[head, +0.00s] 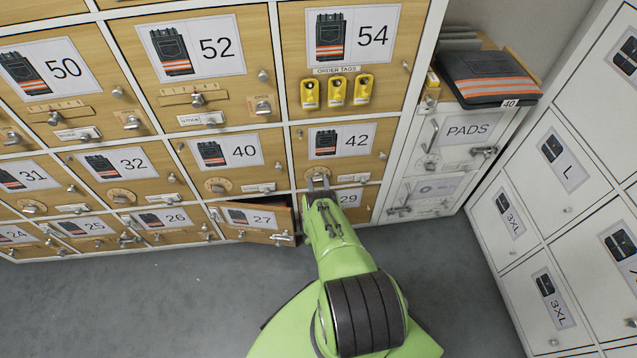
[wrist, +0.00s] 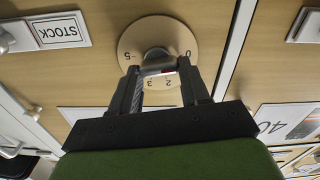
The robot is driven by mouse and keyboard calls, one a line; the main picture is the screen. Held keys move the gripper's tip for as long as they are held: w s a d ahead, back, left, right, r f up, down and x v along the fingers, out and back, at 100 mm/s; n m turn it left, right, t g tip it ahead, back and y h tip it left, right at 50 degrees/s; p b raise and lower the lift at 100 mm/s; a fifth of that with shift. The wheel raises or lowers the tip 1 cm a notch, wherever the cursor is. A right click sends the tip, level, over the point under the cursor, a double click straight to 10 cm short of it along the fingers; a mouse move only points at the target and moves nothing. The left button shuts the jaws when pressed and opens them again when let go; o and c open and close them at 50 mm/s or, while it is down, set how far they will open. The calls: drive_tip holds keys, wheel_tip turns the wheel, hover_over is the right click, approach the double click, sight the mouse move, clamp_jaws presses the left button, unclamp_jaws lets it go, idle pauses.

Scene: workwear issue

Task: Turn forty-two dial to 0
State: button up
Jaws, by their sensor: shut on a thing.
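My gripper (wrist: 157,75) is shut on the knob. The 0 shows at the plate's right, the 5 at its left, and the 2 and 3 between my fingers. The knob's exact setting cannot be told.
The door of locker 27 (head: 252,218) stands ajar just left of my arm. Locker 29 (head: 352,200) is below 42, and 40 (head: 243,152) is to its left. A PADS cabinet (head: 468,130) stands to the right. The grey floor (head: 130,300) is clear.

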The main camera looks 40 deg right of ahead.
drive_tip(key=shift+n, duration=0.3)
drive_tip(key=o, duration=1.1)
drive_tip(key=shift+c, duration=0.2)
drive_tip(key=shift+f, duration=0.1)
